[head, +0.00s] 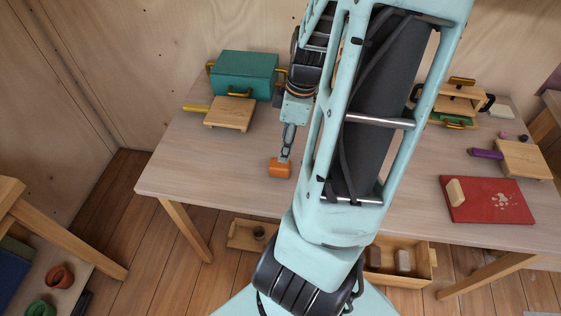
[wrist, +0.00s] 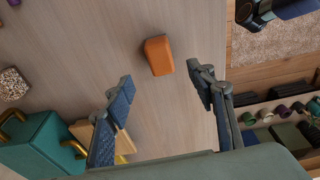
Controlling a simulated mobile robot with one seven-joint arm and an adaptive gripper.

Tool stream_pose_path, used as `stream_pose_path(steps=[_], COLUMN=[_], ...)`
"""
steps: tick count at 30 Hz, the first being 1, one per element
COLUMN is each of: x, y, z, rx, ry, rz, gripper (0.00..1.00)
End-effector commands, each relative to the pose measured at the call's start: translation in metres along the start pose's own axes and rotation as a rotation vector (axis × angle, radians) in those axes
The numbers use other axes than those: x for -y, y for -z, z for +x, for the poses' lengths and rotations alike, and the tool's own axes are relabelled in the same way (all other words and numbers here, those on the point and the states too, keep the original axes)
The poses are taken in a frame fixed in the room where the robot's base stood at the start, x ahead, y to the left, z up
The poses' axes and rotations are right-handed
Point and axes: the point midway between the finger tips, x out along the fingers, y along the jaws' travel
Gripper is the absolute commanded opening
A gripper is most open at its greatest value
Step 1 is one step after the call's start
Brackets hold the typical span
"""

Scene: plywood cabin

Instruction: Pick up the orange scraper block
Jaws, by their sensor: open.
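The orange scraper block (head: 280,168) lies on the wooden table (head: 225,165) near its front edge, left of my arm in the head view. In the wrist view the orange block (wrist: 159,55) sits beyond my fingertips, roughly between their lines. My gripper (wrist: 160,88) is open, with bare table between its two blue-padded fingers. In the head view my gripper (head: 285,150) shows just behind and above the block. I cannot tell from the pictures whether a finger touches it there; in the wrist view they are apart.
A teal box (head: 245,74) and a small wooden board (head: 230,113) stand at the back left. A red board (head: 488,200) with a light block on it and another wooden board (head: 522,159) lie at the right. The table around the block is clear.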

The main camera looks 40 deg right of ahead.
Motion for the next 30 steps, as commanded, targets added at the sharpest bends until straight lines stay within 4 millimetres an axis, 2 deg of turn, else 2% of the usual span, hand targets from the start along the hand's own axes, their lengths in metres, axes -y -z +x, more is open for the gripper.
stream_pose_path(steps=[1,6,13,21,30], x=[0.002,0.001,0.001,0.000,0.000], y=[0.001,0.001,0.001,0.002,0.002], z=[0.011,0.038,0.056,0.095,0.101], rx=[-0.003,-0.002,-0.001,-0.001,0.000], ry=[0.006,0.004,0.003,0.002,-0.001], rz=[-0.001,-0.002,-0.002,-0.003,-0.001], gripper=[0.51,0.51,0.51,0.51,0.51])
